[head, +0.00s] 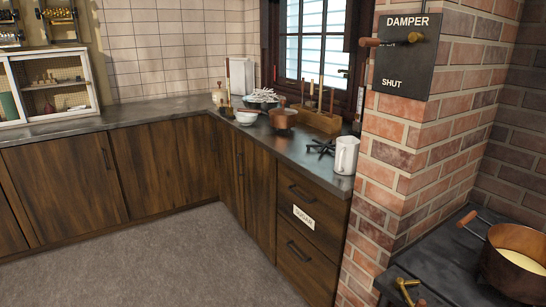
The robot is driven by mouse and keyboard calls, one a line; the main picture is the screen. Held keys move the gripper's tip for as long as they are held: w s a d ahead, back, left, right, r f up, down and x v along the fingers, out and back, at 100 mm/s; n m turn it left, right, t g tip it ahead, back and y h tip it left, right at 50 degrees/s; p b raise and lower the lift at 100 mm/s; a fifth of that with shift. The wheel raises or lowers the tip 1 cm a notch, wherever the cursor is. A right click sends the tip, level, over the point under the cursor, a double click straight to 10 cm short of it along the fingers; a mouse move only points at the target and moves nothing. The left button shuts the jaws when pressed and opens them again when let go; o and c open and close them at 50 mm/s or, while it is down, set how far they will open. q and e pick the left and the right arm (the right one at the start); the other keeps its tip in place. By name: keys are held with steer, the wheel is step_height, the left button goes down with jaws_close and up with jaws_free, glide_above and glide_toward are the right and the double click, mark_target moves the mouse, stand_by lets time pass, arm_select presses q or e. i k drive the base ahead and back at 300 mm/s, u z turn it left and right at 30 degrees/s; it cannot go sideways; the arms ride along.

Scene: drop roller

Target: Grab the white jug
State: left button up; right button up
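The white jug (346,155) stands upright on the dark counter (318,167), at its right end close to the brick wall. Its handle appears to be on its left side. Neither of my grippers is in the head view, and nothing touches the jug.
A black trivet-like item (320,148) lies left of the jug. Behind are a wooden rack (318,120), a copper pan (283,118) and a white bowl (246,117). A brick pillar (395,150) stands right of the jug. A copper pot (514,262) sits on the stove. The floor (165,262) is clear.

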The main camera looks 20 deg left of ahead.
mark_target(346, 152)
steer(key=u, duration=1.4)
steer(key=i, duration=1.9)
steer(key=z, duration=2.85)
